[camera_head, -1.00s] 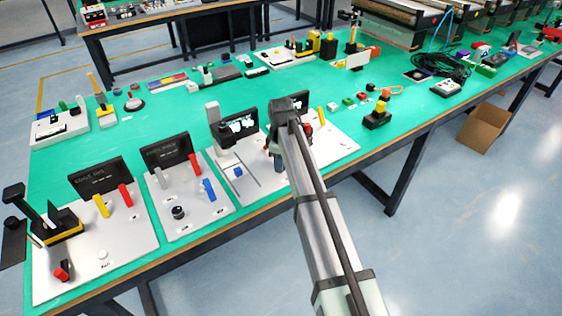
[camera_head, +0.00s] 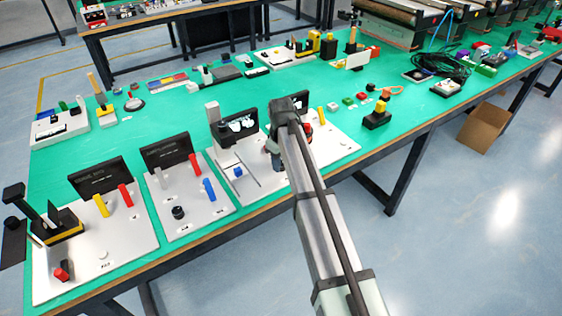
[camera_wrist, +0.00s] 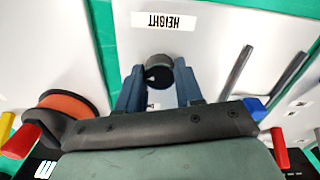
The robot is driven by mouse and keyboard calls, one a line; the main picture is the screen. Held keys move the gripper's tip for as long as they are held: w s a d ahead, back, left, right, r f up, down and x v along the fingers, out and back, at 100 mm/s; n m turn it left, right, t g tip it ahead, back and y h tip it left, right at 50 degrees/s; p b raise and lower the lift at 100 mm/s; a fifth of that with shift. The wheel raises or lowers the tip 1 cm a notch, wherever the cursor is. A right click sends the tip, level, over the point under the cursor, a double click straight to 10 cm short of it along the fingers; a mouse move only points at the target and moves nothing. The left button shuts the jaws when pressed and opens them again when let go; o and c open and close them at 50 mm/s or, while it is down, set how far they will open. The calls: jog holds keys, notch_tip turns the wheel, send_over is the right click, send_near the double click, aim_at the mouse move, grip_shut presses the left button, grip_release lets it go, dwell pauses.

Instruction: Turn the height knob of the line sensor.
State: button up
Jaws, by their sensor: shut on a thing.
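The height knob (camera_wrist: 159,65) is a small dark round knob with a white mark, in the upper middle of the wrist view. An upside-down HEIGHT label (camera_wrist: 163,20) lies on the white panel beyond it. My gripper (camera_wrist: 158,84) has its two blue fingers on either side of the knob and is shut on it. In the head view my gripper (camera_head: 274,158) is at the white panel, mostly hidden behind my own arm, and the knob is hidden there.
Two grey rails (camera_wrist: 236,72) and a blue block (camera_wrist: 256,106) lie right of the knob in the wrist view. A black display (camera_head: 234,125) stands behind the panel in the head view.

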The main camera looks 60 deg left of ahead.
jog(key=m, duration=0.6)
jog(key=shift+m, duration=0.4)
dwell(0.4)
jog(key=o, duration=1)
jog(key=shift+o, duration=0.2)
jog(key=shift+r, duration=0.1)
notch_tip(320, 180, up, 14)
jog(key=shift+f, duration=0.25)
